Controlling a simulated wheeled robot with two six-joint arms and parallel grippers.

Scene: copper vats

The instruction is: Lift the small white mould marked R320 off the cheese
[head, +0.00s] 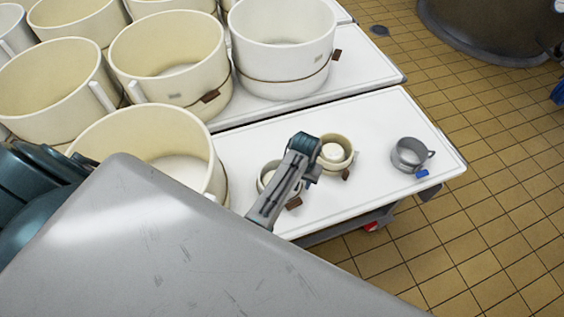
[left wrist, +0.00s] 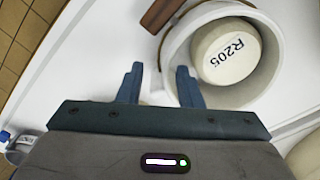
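A small white mould (left wrist: 178,48) stands on the white table in the left wrist view, with a pale round cheese (left wrist: 226,52) inside. The cheese's top reads R205; I can read no R320 mark. This looks like the small mould (head: 263,184) partly hidden behind my left arm in the head view. A second small, cream mould (head: 349,160) with a pale cheese stands just right of it. My left gripper (left wrist: 161,84) is open above the table, its right finger overlapping the white mould's wall in view. It also shows in the head view (head: 313,160). My right gripper is out of view.
A grey handled jug (head: 409,156) with a blue tag stands at the table's right end. Large cream moulds (head: 150,135) crowd the left and back. A brown tag (left wrist: 162,13) sticks out beside the white mould. The tabletop (head: 380,115) behind the jug is clear.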

